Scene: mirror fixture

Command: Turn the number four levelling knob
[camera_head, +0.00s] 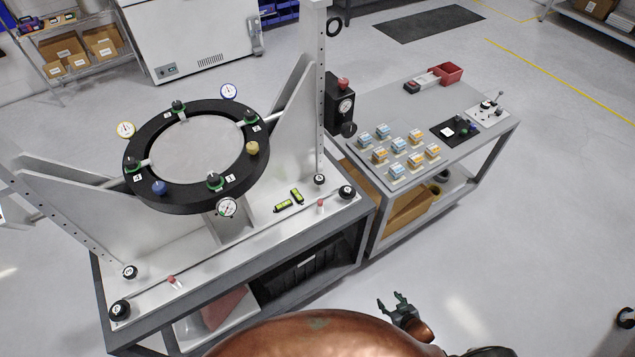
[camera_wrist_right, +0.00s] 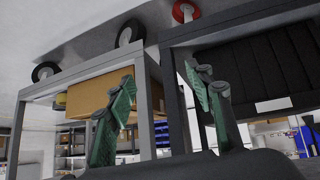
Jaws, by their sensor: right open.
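Other ring knobs are at the front (camera_head: 213,180), right (camera_head: 253,116) and back (camera_head: 178,105). My right gripper (camera_head: 391,299) is open and empty, low in front of the benches and well away from the ring. Its two green-padded fingers are spread in the right wrist view (camera_wrist_right: 162,88). My left gripper is not in view.
Open floor lies to the right.

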